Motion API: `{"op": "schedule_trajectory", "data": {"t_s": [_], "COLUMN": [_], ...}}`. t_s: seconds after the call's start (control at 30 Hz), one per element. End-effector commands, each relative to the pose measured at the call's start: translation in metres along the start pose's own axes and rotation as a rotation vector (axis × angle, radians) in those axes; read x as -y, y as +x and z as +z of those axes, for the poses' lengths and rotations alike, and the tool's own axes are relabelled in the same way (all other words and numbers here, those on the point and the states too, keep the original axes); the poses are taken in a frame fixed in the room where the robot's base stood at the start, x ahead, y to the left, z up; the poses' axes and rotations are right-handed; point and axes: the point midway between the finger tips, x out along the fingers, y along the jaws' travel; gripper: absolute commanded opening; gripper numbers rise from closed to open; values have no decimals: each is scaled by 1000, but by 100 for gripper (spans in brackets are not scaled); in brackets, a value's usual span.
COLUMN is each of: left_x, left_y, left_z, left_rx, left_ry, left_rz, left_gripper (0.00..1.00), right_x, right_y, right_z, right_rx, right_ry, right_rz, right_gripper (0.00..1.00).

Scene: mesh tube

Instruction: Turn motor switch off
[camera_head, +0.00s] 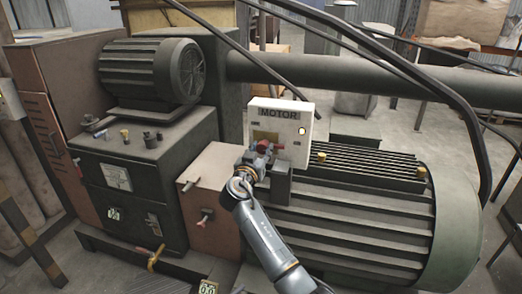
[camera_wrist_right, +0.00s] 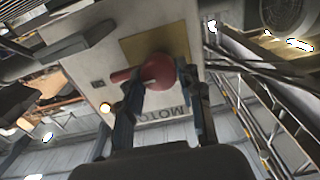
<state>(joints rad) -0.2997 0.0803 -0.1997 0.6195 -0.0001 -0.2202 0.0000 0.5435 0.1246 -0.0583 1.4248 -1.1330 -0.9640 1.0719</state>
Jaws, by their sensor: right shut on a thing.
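The motor switch box (camera_head: 292,112) is a pale panel labelled MOTOR, standing on the large grey-green motor (camera_head: 370,200). A small yellow light (camera_head: 302,131) glows at its right side. The box also shows in the right wrist view (camera_wrist_right: 95,65), tilted, with a brass-coloured plate (camera_wrist_right: 150,45). The red switch handle (camera_wrist_right: 160,72) sits on that plate, its round knob between my fingers and its lever pointing left. My right gripper (camera_head: 262,150) is at the front of the box and shut on the red handle; it also shows in the right wrist view (camera_wrist_right: 163,90). My left gripper is not in view.
A smaller ribbed motor (camera_head: 150,72) stands at the back left above a dark control cabinet (camera_head: 130,180). A thick pipe (camera_head: 370,85) runs behind the switch box. Black cables (camera_head: 440,90) arch over the right side. Open floor shows at the right.

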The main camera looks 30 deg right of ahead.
Motion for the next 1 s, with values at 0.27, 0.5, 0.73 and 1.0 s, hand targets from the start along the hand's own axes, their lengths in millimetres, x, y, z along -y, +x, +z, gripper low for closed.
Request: {"op": "schedule_trajectory", "data": {"t_s": [0.27, 0.5, 0.73, 1.0], "left_x": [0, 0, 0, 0], "left_y": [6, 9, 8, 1], "left_z": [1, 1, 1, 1], "left_rx": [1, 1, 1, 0], "left_ry": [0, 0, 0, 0], "left_rz": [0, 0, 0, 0], "left_gripper": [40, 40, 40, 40], "right_x": [1, 2, 2, 3], "right_y": [0, 0, 0, 0], "right_z": [2, 2, 1, 1], "right_rx": [0, 1, 1, 2], "right_ry": [-128, -338, -558, -817], "right_rz": [-1, -1, -1, 0], "right_gripper": [5, 5, 5, 5]}}
